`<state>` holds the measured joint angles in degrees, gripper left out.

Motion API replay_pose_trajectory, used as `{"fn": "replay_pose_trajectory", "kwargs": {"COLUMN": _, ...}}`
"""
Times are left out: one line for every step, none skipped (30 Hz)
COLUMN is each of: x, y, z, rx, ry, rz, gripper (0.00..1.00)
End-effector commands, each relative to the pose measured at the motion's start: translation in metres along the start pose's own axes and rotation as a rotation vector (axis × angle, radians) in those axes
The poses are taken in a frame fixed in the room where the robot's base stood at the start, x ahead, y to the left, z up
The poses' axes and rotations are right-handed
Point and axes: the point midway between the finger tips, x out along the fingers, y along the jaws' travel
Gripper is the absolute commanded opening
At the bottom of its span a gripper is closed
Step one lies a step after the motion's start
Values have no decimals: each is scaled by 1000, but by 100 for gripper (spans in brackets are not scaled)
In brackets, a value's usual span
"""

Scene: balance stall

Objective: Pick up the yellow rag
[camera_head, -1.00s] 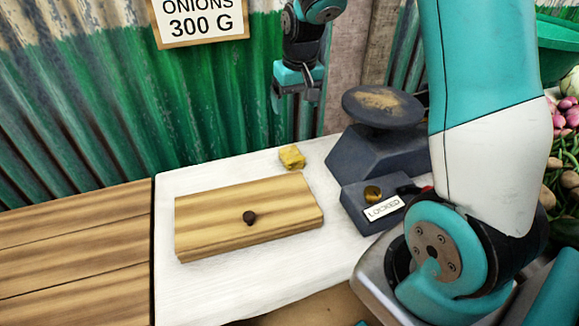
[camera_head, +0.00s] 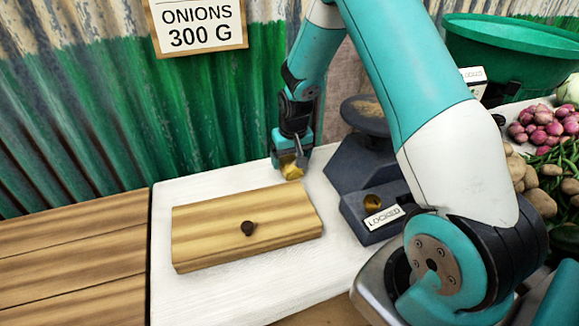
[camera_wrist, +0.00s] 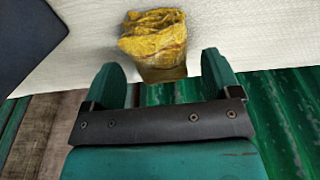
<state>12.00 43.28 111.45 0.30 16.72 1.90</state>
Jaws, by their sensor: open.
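The yellow rag (camera_head: 291,171) is a small crumpled bundle on the white tabletop, behind the wooden board. In the wrist view the rag (camera_wrist: 155,35) lies just beyond the fingertips, roughly in line with the gap between them. My gripper (camera_head: 291,160) is lowered right over the rag and hides part of it in the head view. The wrist view shows my gripper (camera_wrist: 162,62) open, with its two teal fingers apart and nothing held. I cannot tell whether a finger touches the rag.
A wooden board (camera_head: 205,240) with a dark knob (camera_head: 248,228) lies in front of the rag. A dark weighing scale (camera_head: 350,170) with a "LOCKED" label (camera_head: 383,217) stands close on the right. The corrugated wall (camera_head: 120,120) rises behind the white table (camera_head: 165,215).

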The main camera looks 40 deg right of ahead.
Motion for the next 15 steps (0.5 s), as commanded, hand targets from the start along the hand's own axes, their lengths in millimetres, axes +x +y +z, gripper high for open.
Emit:
{"fn": "replay_pose_trajectory", "kwargs": {"x": 8, "y": 0, "z": 0, "rx": 0, "ry": -2, "rz": 0, "gripper": 83}}
{"fn": "replay_pose_trajectory", "kwargs": {"x": 12, "y": 0, "z": 0, "rx": 0, "ry": -2, "rz": 0, "gripper": 83}}
{"fn": "replay_pose_trajectory", "kwargs": {"x": 16, "y": 0, "z": 0, "rx": 0, "ry": -1, "rz": 0, "gripper": 83}}
{"fn": "replay_pose_trajectory", "kwargs": {"x": 18, "y": 0, "z": 0, "rx": 0, "ry": -1, "rz": 0, "gripper": 83}}
{"fn": "replay_pose_trajectory", "kwargs": {"x": 19, "y": 0, "z": 0, "rx": 0, "ry": 0, "rz": 0, "gripper": 83}}
{"fn": "replay_pose_trajectory", "kwargs": {"x": 20, "y": 0, "z": 0, "rx": 0, "ry": 1, "rz": 0, "gripper": 83}}
{"fn": "replay_pose_trajectory", "kwargs": {"x": 20, "y": 0, "z": 0, "rx": 0, "ry": 1, "rz": 0, "gripper": 83}}
{"fn": "replay_pose_trajectory", "kwargs": {"x": 20, "y": 0, "z": 0, "rx": 0, "ry": 1, "rz": 0, "gripper": 83}}
{"fn": "replay_pose_trajectory", "kwargs": {"x": 20, "y": 0, "z": 0, "rx": 0, "ry": 1, "rz": 0, "gripper": 83}}
{"fn": "replay_pose_trajectory", "kwargs": {"x": 20, "y": 0, "z": 0, "rx": 0, "ry": 1, "rz": 0, "gripper": 83}}
{"fn": "replay_pose_trajectory", "kwargs": {"x": 20, "y": 0, "z": 0, "rx": 0, "ry": 1, "rz": 0, "gripper": 83}}
{"fn": "replay_pose_trajectory", "kwargs": {"x": 20, "y": 0, "z": 0, "rx": 0, "ry": 1, "rz": 0, "gripper": 83}}
{"fn": "replay_pose_trajectory", "kwargs": {"x": 20, "y": 0, "z": 0, "rx": 0, "ry": 1, "rz": 0, "gripper": 76}}
{"fn": "replay_pose_trajectory", "kwargs": {"x": 20, "y": 0, "z": 0, "rx": 0, "ry": 1, "rz": 0, "gripper": 69}}
{"fn": "replay_pose_trajectory", "kwargs": {"x": 20, "y": 0, "z": 0, "rx": 0, "ry": 1, "rz": 0, "gripper": 60}}
